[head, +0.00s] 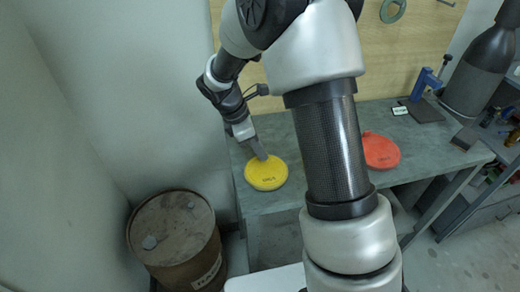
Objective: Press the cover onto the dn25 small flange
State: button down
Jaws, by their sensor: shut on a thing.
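A round yellow cover (266,175) with small dark lettering, too small to read surely, shows at the left part of the grey-green workbench. My gripper (261,155) reaches down from the upper left and is shut on the cover's far edge. The cover looks roughly level; I cannot tell whether it touches the bench or hangs just above it. A round orange-red cover (381,151), also lettered, lies on the bench to the right of my arm. I cannot make out the dn25 small flange; my arm hides the middle of the bench.
The workbench (428,160) carries a blue vise (426,82) and a dark plate (423,110) at the back right. A rusty barrel (178,240) stands on the floor at the lower left. A grey gas cylinder (480,72) stands at the right. A wooden board backs the bench.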

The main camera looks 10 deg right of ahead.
jog(key=shift+f, duration=0.1)
dwell(0.3)
jog(key=c, duration=1.9)
grip_release()
jog(key=shift+o, duration=0.2)
jog(key=p+v, duration=0.2)
jog(key=v, duration=1.5)
jog(key=s+d+r+m+t+y+p, duration=0.25)
jog(key=s+d+r+m, duration=0.25)
jog(key=s+r+m, duration=0.35)
jog(key=s+d+r+m+t+y+p, duration=0.1)
jog(key=s+r+m, duration=0.1)
jog(key=s+m, duration=0.2)
jog(key=s+d+r+m+t+y+p, duration=0.1)
jog(key=s+m, duration=0.4)
jog(key=s, duration=0.5)
jog(key=shift+d+r+t+p, duration=0.15)
jog(key=shift+r+t+p, duration=0.35)
jog(key=shift+r, duration=0.45)
